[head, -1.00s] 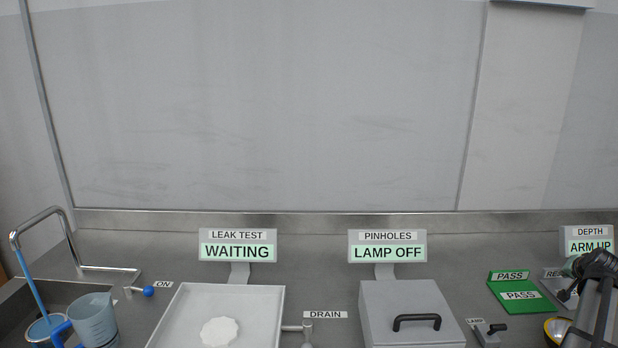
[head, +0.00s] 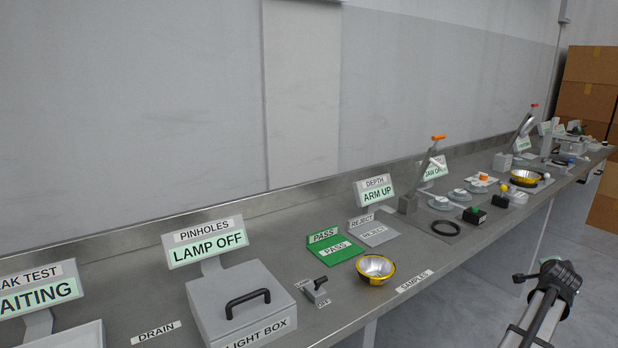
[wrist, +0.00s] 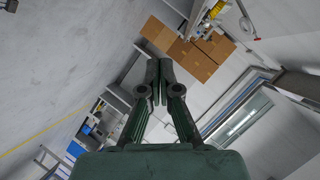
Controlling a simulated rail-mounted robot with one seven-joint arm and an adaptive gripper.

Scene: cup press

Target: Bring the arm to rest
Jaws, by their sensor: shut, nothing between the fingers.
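My gripper (wrist: 158,82) is dark green and shows in the wrist view. Its two fingers are together with nothing between them. It points out over the room, with the floor and stacked cardboard boxes (wrist: 188,50) beyond, and touches nothing. In the head view, part of my arm (head: 552,280) is at the lower right, in front of the bench and clear of its front edge.
The long steel bench (head: 420,265) holds a light box (head: 240,300), a green PASS pad (head: 333,250), a grey REJECT pad (head: 374,232), a gold bowl (head: 376,268) and several press stations. Open floor lies in front. More boxes (head: 585,100) stand at the far right.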

